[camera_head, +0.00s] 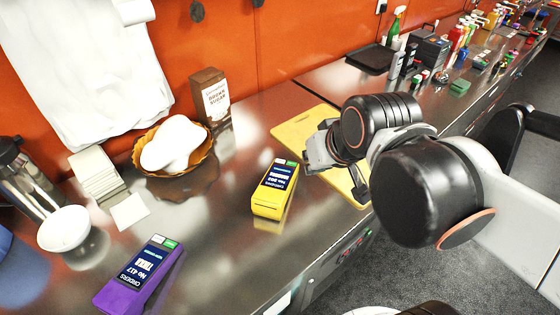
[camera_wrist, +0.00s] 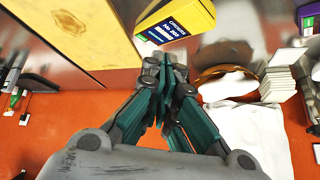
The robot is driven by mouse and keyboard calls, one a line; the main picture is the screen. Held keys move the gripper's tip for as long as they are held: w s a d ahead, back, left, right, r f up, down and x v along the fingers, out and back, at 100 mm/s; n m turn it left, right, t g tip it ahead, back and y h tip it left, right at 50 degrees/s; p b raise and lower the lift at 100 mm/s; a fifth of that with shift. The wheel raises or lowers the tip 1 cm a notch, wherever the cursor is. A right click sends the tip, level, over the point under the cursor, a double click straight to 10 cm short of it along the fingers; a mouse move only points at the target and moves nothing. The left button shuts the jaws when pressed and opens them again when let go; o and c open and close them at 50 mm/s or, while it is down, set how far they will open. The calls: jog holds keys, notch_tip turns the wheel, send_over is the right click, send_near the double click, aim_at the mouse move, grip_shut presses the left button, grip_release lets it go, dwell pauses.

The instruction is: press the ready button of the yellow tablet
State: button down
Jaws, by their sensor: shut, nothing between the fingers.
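The yellow tablet (camera_head: 272,202) sits on the steel counter left of my gripper. Its dark screen faces up, with a small green button (camera_head: 291,163) at the far end of its face. My gripper (camera_head: 310,162) is shut and empty, above the yellow board's left part and to the right of the tablet. The closed fingers (camera_wrist: 165,68) also show in the wrist view. They look apart from the tablet; the exact gap cannot be told.
A purple tablet (camera_head: 128,292) lies at the front left. A basket (camera_head: 205,165) with white lumps and a brown sugar box (camera_head: 211,97) stand behind. A yellow board (camera_head: 293,127) lies under my gripper. White stacked sheets (camera_head: 95,172) and a bowl (camera_head: 64,230) are at left.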

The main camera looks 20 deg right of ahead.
jog(key=w+a+f+m+y, duration=0.1)
jog(key=w+f+m+y, duration=0.15)
jog(key=w, duration=1.15)
jog(key=m+y+p, duration=0.1)
jog(key=y+p, duration=0.1)
send_over(280, 161)
jog(key=w+d, duration=0.2)
notch_tip(280, 161, down, 8)
jog(key=r, duration=0.1)
jog(key=shift+f, duration=0.25)
jog(key=shift+f+b, duration=0.1)
jog(key=shift+b, duration=0.2)
jog(key=f+b, duration=0.2)
jog(key=f, duration=0.1)
jog(key=f+b, duration=0.2)
jog(key=s+f+b, duration=0.1)
jog(key=f+b, duration=0.1)
jog(key=f, duration=0.1)
jog(key=shift+a+f, duration=0.3)
jog(key=shift+b, duration=0.3)
jog(key=shift+s+f+b, duration=0.1)
jog(key=shift+f+b, duration=0.2)
jog(key=shift+f, duration=0.1)
